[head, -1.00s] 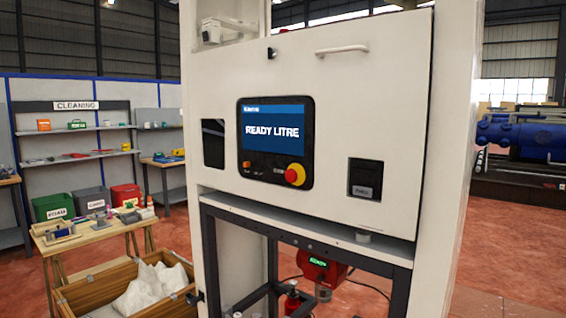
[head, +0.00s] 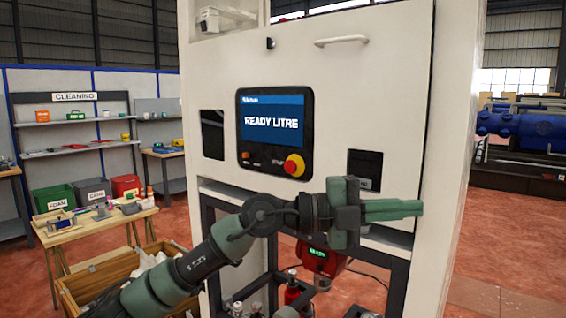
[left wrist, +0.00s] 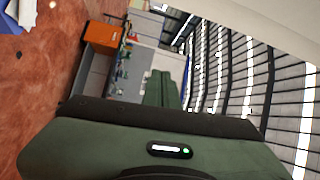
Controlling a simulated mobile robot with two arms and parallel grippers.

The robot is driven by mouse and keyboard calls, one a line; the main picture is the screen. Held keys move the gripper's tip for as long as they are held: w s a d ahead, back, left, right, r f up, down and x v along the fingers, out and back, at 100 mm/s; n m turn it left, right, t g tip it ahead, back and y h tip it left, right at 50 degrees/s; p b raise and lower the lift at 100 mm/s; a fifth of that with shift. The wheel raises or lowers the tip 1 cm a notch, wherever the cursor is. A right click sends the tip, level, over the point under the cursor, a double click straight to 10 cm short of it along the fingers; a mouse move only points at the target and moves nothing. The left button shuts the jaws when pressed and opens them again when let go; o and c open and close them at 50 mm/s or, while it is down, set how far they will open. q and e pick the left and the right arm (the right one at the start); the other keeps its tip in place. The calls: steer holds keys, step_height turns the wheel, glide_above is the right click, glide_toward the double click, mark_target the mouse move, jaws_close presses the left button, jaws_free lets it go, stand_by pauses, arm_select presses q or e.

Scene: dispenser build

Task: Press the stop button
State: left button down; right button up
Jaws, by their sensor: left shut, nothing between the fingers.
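The stop button is a red knob (head: 294,165) on a yellow collar, at the lower right of the dark control panel on the white dispenser cabinet (head: 300,75). The screen (head: 272,122) above it reads "READY LITRE". My left gripper (head: 418,208) is shut and empty, in front of the cabinet. Its fingers point right, to the right of and below the button, apart from it. The left wrist view shows the gripper's green body and fingers (left wrist: 167,88), but not the button. My right gripper is not in view.
A handle (head: 342,41) is above. A wooden table (head: 105,225) and an open crate (head: 95,275) stand at left.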

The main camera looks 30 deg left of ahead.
arm_select(q)
steer(key=a+r+n+y, duration=0.2)
steer(key=a+y, duration=0.3)
steer(key=a, duration=0.5)
steer(key=s+a+r+n+t+y, duration=0.1)
steer(key=a+n+y, duration=0.3)
steer(key=a, duration=0.7)
steer(key=a+r+n+t+y, duration=0.1)
steer(key=a+r+n+y, duration=0.2)
steer(key=a+y, duration=0.3)
steer(key=a+r, duration=0.1)
steer(key=a, duration=0.4)
steer(key=shift+s, duration=0.15)
steer(key=p, duration=0.4)
glide_toward(290, 167)
step_height(290, 167, down, 3)
steer(key=w, duration=0.1)
steer(key=w+p, duration=0.1)
steer(key=w, duration=0.1)
steer(key=w+p, duration=0.1)
steer(key=w, duration=0.1)
steer(key=shift+d, duration=0.2)
steer(key=shift+w+f, duration=0.15)
steer(key=shift+w, duration=0.05)
